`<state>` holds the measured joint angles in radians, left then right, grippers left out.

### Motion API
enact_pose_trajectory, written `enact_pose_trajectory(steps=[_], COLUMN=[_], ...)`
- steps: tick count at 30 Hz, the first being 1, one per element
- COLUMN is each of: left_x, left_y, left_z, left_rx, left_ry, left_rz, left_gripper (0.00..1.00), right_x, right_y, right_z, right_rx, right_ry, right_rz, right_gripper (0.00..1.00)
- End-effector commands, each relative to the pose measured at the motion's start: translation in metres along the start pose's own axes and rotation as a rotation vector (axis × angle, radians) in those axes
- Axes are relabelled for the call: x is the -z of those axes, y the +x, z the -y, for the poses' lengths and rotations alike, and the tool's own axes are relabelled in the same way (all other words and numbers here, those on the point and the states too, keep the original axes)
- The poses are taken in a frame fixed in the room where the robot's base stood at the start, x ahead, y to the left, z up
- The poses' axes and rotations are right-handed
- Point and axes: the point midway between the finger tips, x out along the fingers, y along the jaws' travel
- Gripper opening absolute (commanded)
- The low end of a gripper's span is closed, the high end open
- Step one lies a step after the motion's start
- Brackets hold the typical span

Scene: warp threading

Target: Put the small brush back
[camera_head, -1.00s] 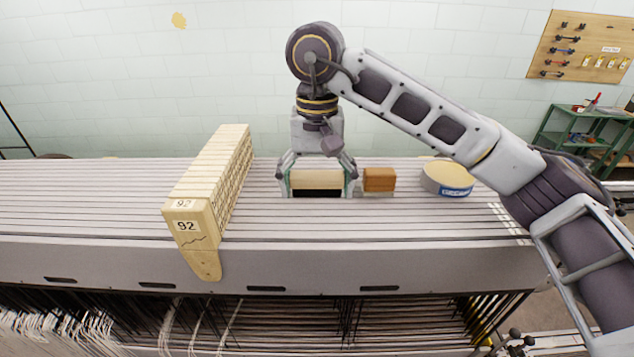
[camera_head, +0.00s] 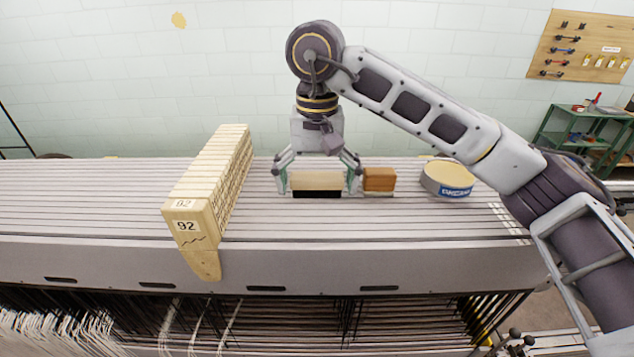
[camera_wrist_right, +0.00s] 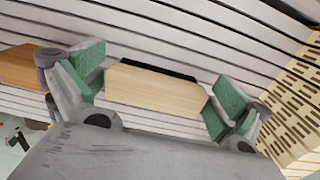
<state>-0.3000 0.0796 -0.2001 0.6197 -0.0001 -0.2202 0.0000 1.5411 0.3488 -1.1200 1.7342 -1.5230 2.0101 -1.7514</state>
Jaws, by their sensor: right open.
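The small brush (camera_head: 317,180) has a pale wooden back and black bristles. It sits bristles down on the slatted grey top of the machine (camera_head: 420,220), between the numbered wooden block row and a brown block. My right gripper (camera_head: 318,183) is over it with its fingers spread, one at each end of the brush. In the right wrist view the brush (camera_wrist_right: 155,86) lies between the two green finger pads, and a small gap shows at its left end; contact at the right end is hard to tell. My left gripper is not in view.
A row of pale wooden blocks marked 92 (camera_head: 192,222) stands left of the brush. A brown wooden block (camera_head: 379,180) is close beside the right finger. A round tin (camera_head: 447,179) stands further right. Dark rods and white threads hang below the front edge.

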Motion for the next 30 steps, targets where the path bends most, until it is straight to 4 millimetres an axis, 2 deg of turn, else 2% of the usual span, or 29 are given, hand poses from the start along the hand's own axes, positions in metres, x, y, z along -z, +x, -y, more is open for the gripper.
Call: enact_pose_trajectory(steps=[30], left_x=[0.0], left_y=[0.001], left_z=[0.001], left_rx=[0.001], left_ry=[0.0], left_rz=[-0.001], left_gripper=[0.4], right_x=[0.001], right_y=[-0.085], right_z=[0.0], right_rx=[0.0], right_ry=[0.001], right_rz=[-0.002], right_gripper=[1.0])
